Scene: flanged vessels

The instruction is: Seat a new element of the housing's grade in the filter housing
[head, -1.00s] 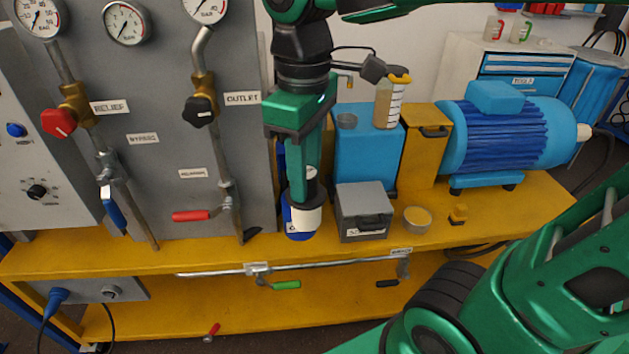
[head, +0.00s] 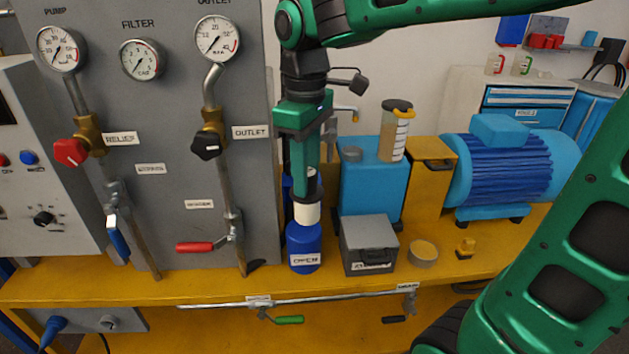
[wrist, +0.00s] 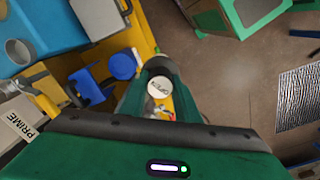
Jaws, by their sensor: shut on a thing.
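My gripper (head: 305,198) points down and is shut on a white cylindrical element (head: 307,213). In the head view the element is upright, in line with the top of the blue filter housing (head: 303,240). Whether it is inside the housing's mouth or just above or in front of it, I cannot tell. The housing's label is too blurred to read surely. In the wrist view the element's round white end (wrist: 158,87) shows between the fingers, with small lettering. Blue parts (wrist: 88,85) and a blue round piece (wrist: 122,65) lie beside it.
A grey lidded box (head: 368,245) stands close right of the housing, with a round yellow-topped dish (head: 423,253) beyond it. A blue tank (head: 373,190) stands behind. The grey panel (head: 170,200) with outlet pipe and red-handled valve (head: 195,247) is close on the left.

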